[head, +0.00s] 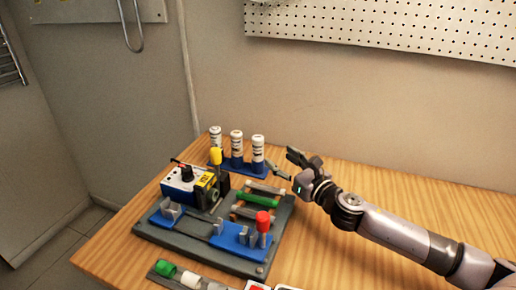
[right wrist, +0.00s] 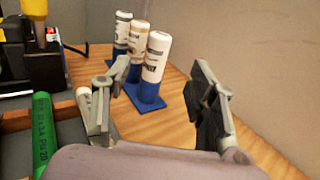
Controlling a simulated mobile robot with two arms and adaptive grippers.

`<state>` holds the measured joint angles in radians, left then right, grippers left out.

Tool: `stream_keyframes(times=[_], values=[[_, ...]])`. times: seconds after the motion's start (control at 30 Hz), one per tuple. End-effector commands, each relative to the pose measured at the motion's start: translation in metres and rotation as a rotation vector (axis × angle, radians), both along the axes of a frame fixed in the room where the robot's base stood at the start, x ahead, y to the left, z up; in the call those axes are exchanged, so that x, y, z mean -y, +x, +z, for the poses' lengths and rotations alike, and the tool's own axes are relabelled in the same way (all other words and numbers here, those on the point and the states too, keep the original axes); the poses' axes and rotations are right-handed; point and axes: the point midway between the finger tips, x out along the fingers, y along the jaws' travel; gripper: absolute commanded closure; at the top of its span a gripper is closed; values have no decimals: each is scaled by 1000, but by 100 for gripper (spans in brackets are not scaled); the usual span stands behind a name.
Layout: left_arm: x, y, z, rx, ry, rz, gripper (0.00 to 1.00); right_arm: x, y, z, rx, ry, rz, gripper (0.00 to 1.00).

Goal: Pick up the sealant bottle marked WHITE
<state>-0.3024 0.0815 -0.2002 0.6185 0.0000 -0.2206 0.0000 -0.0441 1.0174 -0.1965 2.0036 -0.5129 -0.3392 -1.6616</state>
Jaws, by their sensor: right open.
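The label print is too small to tell which is marked WHITE. My right gripper (head: 287,166) is open and empty, just right of the right bottle and apart from it. In the right wrist view that bottle (right wrist: 155,58) shows beyond and between the fingers. My left gripper is not in view.
A dark work board (head: 190,243) in front of the rack holds a blue device (head: 185,186) with a yellow-topped tool, a green tube (head: 257,200) and a red-capped part (head: 263,220). The table (head: 400,185) is clear to the right of the rack. A wall stands behind.

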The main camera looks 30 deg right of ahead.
Motion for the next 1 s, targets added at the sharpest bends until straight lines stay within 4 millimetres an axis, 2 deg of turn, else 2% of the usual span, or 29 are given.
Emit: stream_keyframes(times=[0.33, 0.67, 0.9, 1.0], values=[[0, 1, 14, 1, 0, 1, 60, -7, 49, 3, 3, 2, 0, 47], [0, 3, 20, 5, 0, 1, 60, -10, 71, 2, 2, 0, 0, 47], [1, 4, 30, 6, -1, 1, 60, -14, 104, 3, 2, 2, 0, 47], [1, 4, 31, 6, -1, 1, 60, -15, 112, 2, 2, 1, 1, 47]])
